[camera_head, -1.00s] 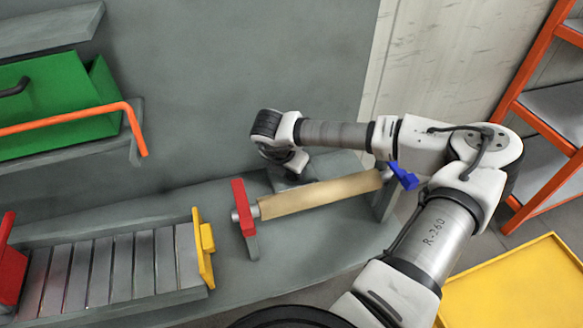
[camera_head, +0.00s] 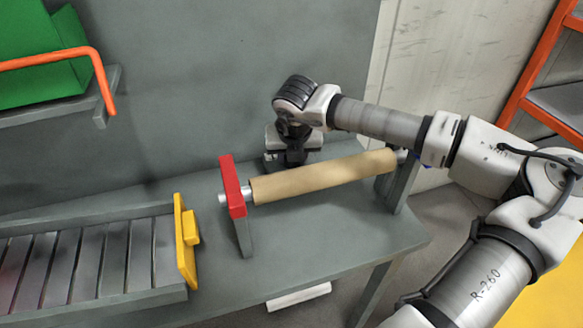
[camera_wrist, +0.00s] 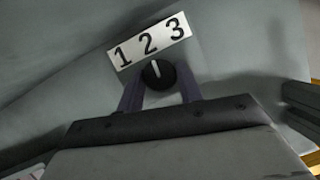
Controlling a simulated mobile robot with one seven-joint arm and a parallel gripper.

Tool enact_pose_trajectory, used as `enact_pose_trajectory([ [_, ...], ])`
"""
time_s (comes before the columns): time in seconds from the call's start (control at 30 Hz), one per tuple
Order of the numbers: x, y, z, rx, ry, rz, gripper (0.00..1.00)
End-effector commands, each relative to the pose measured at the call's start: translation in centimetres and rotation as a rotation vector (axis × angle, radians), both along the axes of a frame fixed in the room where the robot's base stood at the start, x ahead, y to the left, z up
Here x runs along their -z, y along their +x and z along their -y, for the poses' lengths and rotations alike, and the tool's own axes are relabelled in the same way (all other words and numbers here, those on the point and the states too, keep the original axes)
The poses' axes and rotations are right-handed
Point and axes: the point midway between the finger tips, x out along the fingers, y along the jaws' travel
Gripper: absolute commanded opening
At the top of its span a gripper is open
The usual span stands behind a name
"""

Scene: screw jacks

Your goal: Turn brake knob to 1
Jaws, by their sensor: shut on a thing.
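The brake knob (camera_wrist: 158,75) is a round black knob with a white pointer line, seen in the wrist view. The line points up, toward the 2 on the white label (camera_wrist: 149,43), which reads 1, 2, 3. My gripper (camera_wrist: 160,84) is shut on the knob, one finger at each side of it. In the head view my gripper (camera_head: 290,155) is down at the bench behind the tan roll, and the knob is hidden there.
A tan roll (camera_head: 322,178) on a stand with a red end plate (camera_head: 232,187) lies in front of my gripper. A slatted conveyor with a yellow end stop (camera_head: 186,240) is at left. A green box (camera_head: 40,60) sits on a shelf behind an orange rail. An orange rack (camera_head: 540,60) stands at right.

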Motion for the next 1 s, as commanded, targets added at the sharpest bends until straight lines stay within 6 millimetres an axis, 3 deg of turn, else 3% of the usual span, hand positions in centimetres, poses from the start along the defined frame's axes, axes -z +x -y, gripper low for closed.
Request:
enact_pose_trajectory([
  [0.03, 0.61, 0.00, 0.06, -0.042, 0.003, 0.000, 0.13],
  [0.6, 0.11, 0.16, 0.35, -0.558, 0.003, 0.000, 0.13],
  [1.0, -0.02, 0.24, 0.40, -0.765, 0.001, 0.000, 0.13],
])
